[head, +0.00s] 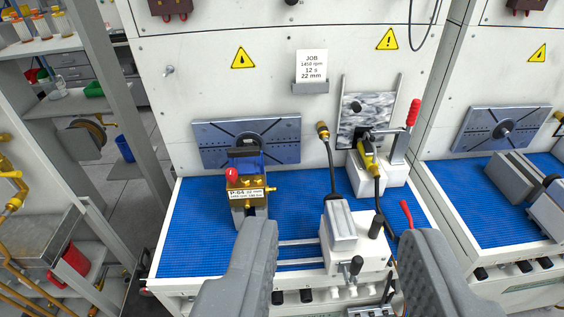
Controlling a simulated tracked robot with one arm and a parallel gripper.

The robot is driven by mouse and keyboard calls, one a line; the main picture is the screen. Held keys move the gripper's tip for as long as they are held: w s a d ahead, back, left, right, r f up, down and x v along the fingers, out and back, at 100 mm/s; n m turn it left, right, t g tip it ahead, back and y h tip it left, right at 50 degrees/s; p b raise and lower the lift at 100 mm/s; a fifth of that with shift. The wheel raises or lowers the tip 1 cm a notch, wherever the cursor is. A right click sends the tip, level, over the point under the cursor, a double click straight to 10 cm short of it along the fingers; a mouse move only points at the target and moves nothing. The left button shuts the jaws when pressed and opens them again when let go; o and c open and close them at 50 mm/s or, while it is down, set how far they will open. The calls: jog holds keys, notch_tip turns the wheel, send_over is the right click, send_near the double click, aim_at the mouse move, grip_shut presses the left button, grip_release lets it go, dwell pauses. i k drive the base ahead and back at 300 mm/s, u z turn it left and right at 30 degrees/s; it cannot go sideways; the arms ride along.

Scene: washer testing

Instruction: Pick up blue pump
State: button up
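A pump with a blue upper part (246,160), a brass body and a red knob stands upright on the blue mat of the test bench. Its label reads P-64 and 22 mm. It stands in front of a grey slotted plate (285,150) on the bench's back wall. My gripper (339,230) is open, its two grey fingers wide apart at the bottom of the view. Nothing is held between them. The pump is ahead of the left fingertip, with no contact visible. The left finger may hide part of the area below the pump.
A white clamp block (352,250) with rails, a hose with a brass end (323,130) and a red-handled toggle clamp (412,113) stand right of the pump. The blue mat (195,235) left of the pump is bare. A shelf rack (112,110) is at left.

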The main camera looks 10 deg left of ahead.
aim_at(250, 189)
jog(key=z, duration=0.1)
jog(key=i, duration=1.6)
jog(key=u, duration=0.45)
